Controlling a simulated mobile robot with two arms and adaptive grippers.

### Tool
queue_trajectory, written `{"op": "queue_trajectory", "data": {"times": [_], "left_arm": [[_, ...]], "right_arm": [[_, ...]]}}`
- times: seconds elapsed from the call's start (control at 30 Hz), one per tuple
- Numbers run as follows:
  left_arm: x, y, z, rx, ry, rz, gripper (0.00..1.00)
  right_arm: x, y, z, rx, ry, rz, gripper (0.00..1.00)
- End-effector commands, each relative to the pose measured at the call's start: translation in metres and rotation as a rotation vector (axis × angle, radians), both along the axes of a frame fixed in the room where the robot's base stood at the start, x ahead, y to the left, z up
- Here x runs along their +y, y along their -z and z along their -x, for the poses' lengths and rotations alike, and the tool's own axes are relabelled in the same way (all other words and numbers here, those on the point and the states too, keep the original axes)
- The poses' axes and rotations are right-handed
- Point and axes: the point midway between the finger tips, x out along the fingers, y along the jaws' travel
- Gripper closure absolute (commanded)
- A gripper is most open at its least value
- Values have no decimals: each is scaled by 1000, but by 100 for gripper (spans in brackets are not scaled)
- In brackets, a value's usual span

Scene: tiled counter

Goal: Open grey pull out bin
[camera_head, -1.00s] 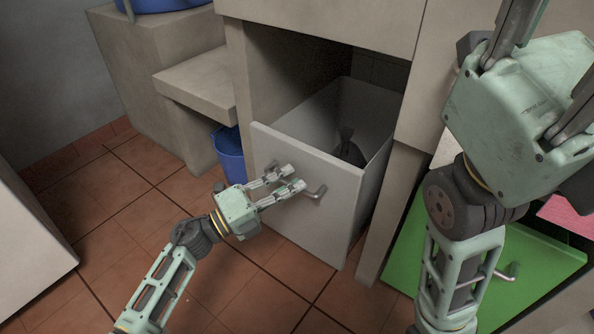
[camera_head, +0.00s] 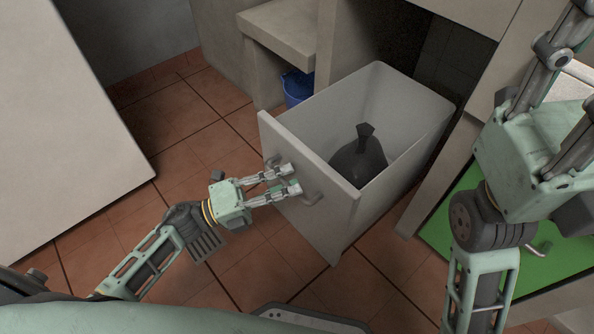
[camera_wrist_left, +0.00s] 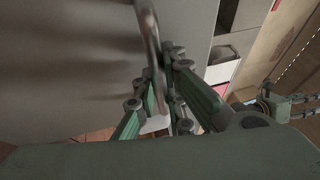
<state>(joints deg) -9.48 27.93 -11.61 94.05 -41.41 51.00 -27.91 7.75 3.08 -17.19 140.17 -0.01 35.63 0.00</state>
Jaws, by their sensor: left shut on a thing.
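The grey pull-out bin (camera_head: 328,235) stands drawn well out from under the counter in the head view. A dark tied bag (camera_head: 360,158) lies inside it. My left gripper (camera_head: 296,179) is at the bin's front panel, shut on its metal handle (camera_head: 313,197). In the left wrist view the handle (camera_wrist_left: 150,35) runs between the fingers of my left gripper (camera_wrist_left: 170,80). My right gripper is raised at the right of the head view; its fingers run to the picture's edge, so its opening is unclear.
A blue bucket (camera_head: 297,88) stands behind the bin, below a stone ledge (camera_head: 275,28). A green drawer (camera_head: 470,220) is at the right, under my right arm. A pale cabinet (camera_head: 60,120) is at the left. Tiled floor (camera_head: 200,110) is clear between it and the bin.

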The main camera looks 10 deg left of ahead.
Motion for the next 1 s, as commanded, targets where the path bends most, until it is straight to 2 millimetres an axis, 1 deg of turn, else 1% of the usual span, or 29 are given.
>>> {"op": "queue_trajectory", "data": {"times": [0.2,0.53,0.57,0.77,0.8,1.0], "left_arm": [[6,2,7,-2,-2,-7,100],[6,2,7,-2,-3,-8,100],[6,2,7,-2,-3,-8,89],[6,1,7,-1,-2,-5,72],[6,1,7,-1,-2,-4,71],[6,1,7,-1,-1,-3,71]], "right_arm": [[0,1,-1,8,0,-1,60],[0,2,-1,9,-1,-1,60],[0,2,-1,9,-1,-1,60],[0,2,-1,9,-1,-1,60],[0,2,-1,9,-1,-1,60],[0,2,-1,10,-1,-1,60]]}}
